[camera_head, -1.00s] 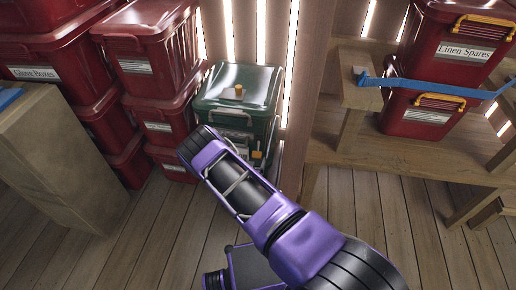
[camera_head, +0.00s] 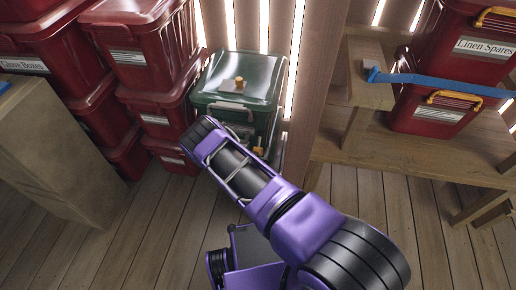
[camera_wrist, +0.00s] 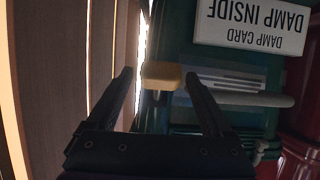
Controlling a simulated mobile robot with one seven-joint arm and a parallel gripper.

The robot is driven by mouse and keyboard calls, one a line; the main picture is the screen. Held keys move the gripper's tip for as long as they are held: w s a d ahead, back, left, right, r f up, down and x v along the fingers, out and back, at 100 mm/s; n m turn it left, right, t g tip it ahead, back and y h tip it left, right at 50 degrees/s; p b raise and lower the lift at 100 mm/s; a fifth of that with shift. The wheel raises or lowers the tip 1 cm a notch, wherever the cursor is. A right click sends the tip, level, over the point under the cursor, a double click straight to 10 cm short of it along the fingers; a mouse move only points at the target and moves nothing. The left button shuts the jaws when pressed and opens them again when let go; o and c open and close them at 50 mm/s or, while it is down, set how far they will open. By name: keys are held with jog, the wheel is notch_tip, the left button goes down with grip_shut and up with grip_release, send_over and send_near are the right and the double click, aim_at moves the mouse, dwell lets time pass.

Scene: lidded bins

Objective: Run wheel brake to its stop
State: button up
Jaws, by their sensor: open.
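My gripper (camera_wrist: 158,86) is open and empty. An upside-down "DAMP CARD DAMP INSIDE" label (camera_wrist: 250,25) is on the green surface. The wheels are hidden.
Stacked red bins (camera_head: 150,55) stand close on the left, behind a wooden cabinet (camera_head: 55,150). A wooden shelf (camera_head: 430,150) on the right bears red bins (camera_head: 440,105) behind a blue strap (camera_head: 430,86). A wooden post (camera_head: 320,80) stands right of the green bin. The plank floor has free room.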

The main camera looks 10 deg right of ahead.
jog(key=shift+c, duration=0.3)
grip_shut()
jog(key=shift+r, duration=0.1)
